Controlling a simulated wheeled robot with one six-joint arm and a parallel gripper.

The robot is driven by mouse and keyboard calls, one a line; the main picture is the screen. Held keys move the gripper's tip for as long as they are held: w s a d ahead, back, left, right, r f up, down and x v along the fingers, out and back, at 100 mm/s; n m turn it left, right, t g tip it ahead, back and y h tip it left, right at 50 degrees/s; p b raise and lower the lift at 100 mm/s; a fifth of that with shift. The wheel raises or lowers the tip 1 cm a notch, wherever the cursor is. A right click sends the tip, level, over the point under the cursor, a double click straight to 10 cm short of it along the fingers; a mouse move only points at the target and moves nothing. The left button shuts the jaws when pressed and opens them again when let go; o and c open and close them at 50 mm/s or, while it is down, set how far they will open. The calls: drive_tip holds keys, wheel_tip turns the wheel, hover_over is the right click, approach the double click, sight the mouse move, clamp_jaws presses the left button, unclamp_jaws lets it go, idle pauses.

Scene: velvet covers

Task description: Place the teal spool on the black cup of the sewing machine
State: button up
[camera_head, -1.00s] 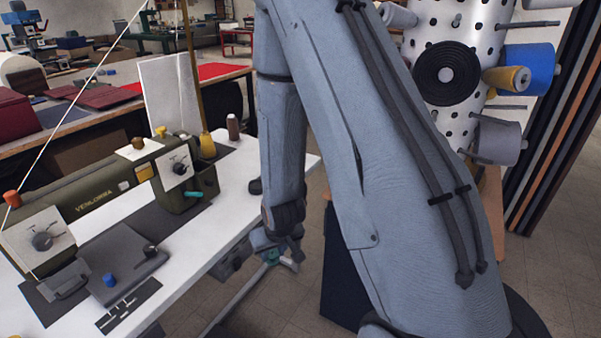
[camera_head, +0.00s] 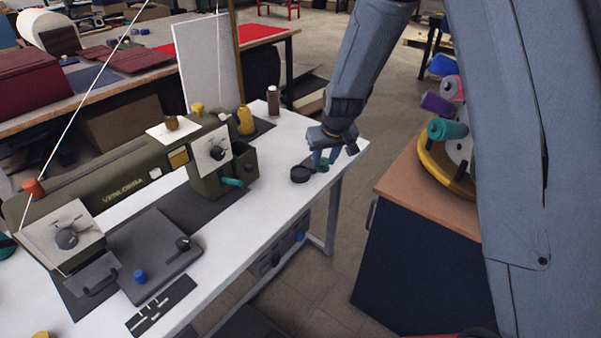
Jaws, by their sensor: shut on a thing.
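The sewing machine (camera_head: 130,192) is olive green and stands on the white table at left. The black cup (camera_head: 301,174) is a small, low, round piece on the white table, right of the machine. My gripper (camera_head: 324,158) is over the table's right end, just behind and to the right of the cup. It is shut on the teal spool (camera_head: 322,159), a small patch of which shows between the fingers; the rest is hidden. The spool looks beside the cup rather than over it; I cannot tell its exact height.
A yellow cone (camera_head: 246,121) and a brown spool (camera_head: 273,100) stand behind the cup. Another teal spool (camera_head: 447,129) is on the rack above the wooden-topped cabinet (camera_head: 420,185). The white table (camera_head: 262,208) is bare in front of the cup.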

drive_tip(key=w+a+r+n, duration=0.1)
drive_tip(key=w+a+r, duration=0.2)
drive_tip(key=a+r, duration=0.35)
drive_tip(key=shift+y, duration=0.4)
drive_tip(key=f+p, duration=0.1)
drive_tip(key=f, duration=0.4)
drive_tip(key=f+p, duration=0.1)
drive_tip(key=f, duration=0.4)
drive_tip(key=shift+w+a+f, duration=0.1)
drive_tip(key=shift+a+f, duration=0.1)
drive_tip(key=shift+f, duration=0.05)
drive_tip(key=shift+f, duration=0.3)
